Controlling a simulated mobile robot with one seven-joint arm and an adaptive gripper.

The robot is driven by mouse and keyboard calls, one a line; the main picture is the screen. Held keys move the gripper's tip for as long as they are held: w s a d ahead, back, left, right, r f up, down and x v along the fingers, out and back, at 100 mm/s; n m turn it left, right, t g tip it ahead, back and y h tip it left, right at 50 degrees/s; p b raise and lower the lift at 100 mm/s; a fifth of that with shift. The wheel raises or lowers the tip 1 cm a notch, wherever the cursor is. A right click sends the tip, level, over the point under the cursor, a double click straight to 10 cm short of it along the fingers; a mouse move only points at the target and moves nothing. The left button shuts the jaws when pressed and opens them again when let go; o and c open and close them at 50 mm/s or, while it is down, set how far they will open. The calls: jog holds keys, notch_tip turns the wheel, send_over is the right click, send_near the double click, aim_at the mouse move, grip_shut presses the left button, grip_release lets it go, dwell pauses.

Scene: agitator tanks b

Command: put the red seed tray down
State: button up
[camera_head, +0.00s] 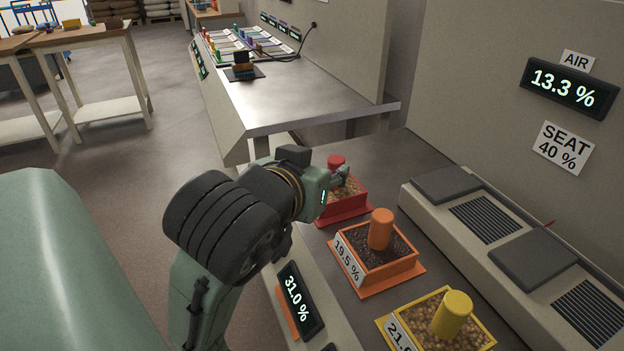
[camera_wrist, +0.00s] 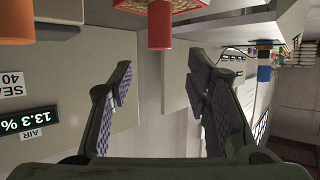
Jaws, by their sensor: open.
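The red seed tray (camera_head: 355,207) stands upright on the grey bench, filled with tan seeds, with a red knob (camera_head: 336,161) standing up from it. My gripper (camera_head: 341,178) is open beside the knob and hides part of the tray. In the wrist view, which looks upside down, the red knob (camera_wrist: 160,26) and part of the red tray (camera_wrist: 187,17) are at the top. The two fingers of my gripper (camera_wrist: 160,78) are spread wide with nothing between them, and the knob lies beyond their tips.
An orange tray (camera_head: 378,272) marked 19.5 % and a yellow tray (camera_head: 448,333) stand in a row nearer. Right of them runs a raised unit (camera_head: 470,245) with dark pads and grilles. A 31.0 % display (camera_head: 299,298) is at the front. A metal table (camera_head: 300,100) stands behind.

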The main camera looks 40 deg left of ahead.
jog(key=shift+v, duration=1.6)
